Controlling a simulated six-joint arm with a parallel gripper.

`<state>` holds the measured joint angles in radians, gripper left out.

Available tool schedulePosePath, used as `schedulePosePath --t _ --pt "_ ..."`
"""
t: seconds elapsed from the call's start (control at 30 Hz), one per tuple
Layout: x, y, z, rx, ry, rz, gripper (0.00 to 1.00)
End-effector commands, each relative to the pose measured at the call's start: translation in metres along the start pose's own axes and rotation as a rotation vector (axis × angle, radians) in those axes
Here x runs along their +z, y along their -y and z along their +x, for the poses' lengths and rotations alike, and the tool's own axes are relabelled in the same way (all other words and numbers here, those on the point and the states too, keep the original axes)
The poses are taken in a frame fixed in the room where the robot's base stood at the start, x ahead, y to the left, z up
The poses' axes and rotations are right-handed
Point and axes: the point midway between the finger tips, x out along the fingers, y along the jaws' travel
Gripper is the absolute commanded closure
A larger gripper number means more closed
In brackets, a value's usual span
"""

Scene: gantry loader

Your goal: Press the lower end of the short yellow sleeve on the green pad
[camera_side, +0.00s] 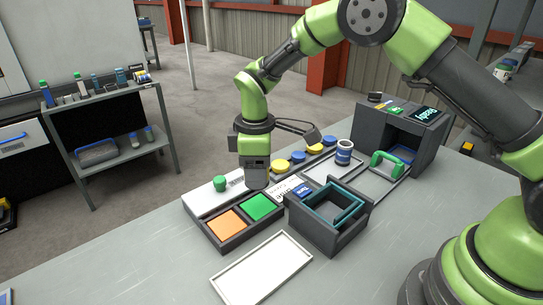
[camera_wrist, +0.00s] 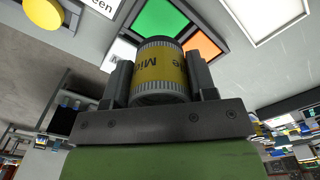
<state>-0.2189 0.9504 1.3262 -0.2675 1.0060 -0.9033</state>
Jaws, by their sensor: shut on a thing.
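My gripper (camera_wrist: 161,76) is shut on the short yellow sleeve (camera_wrist: 158,70), which has a dark, ribbed ring at each end and dark lettering. The sleeve sits between the two fingers in the wrist view. In the side view my gripper (camera_side: 257,178) hangs just above and behind the green pad (camera_side: 259,207), and I cannot make out the sleeve there. The green pad also shows in the wrist view (camera_wrist: 160,17), beyond the sleeve's far end. Whether the sleeve touches anything is not clear.
An orange pad (camera_side: 226,225) shares the dark tray with the green one. A dark open box (camera_side: 322,240) stands close on the right, and a white tray (camera_side: 262,268) lies in front. A green knob (camera_side: 220,183) is on the left; yellow and blue discs (camera_side: 281,167) lie behind.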

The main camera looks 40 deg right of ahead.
Motion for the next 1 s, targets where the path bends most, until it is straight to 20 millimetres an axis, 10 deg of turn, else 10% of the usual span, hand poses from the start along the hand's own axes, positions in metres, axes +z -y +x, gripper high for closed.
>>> schedulePosePath --t 1.0 --pt "0.001 -0.001 0.067 0.000 0.000 0.002 0.81"
